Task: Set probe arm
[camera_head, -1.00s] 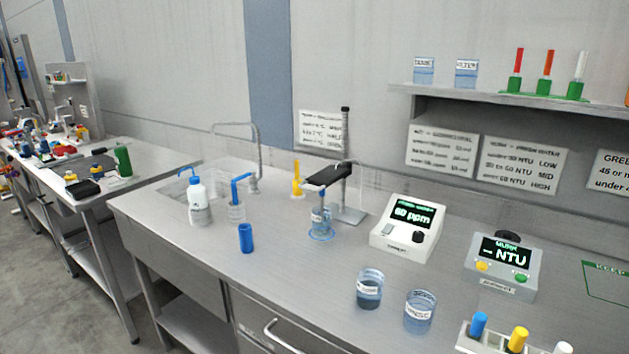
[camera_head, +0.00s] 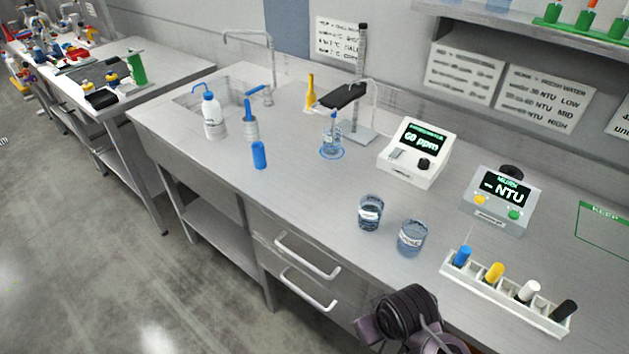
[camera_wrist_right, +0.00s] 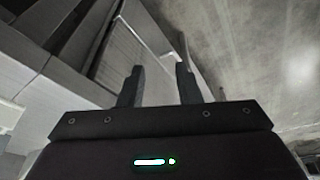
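The probe arm (camera_head: 343,96) is a flat black bar on an upright stand (camera_head: 361,68) with a metal base. It reaches left from the stand over a small clear beaker (camera_head: 331,145) on a blue ring. A thin probe seems to hang into the beaker, but it is too small to tell clearly. My right gripper (camera_wrist_right: 160,70) is open and empty in the right wrist view, with grey metal surfaces and floor beyond it. My left gripper is not in view.
A ppm meter (camera_head: 412,153) and an NTU meter (camera_head: 497,200) stand right of the stand. Two beakers (camera_head: 370,212) (camera_head: 412,238) and a rack of capped vials (camera_head: 507,305) are nearer the front edge. A wash bottle (camera_head: 212,117) and blue cylinder (camera_head: 259,155) stand left.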

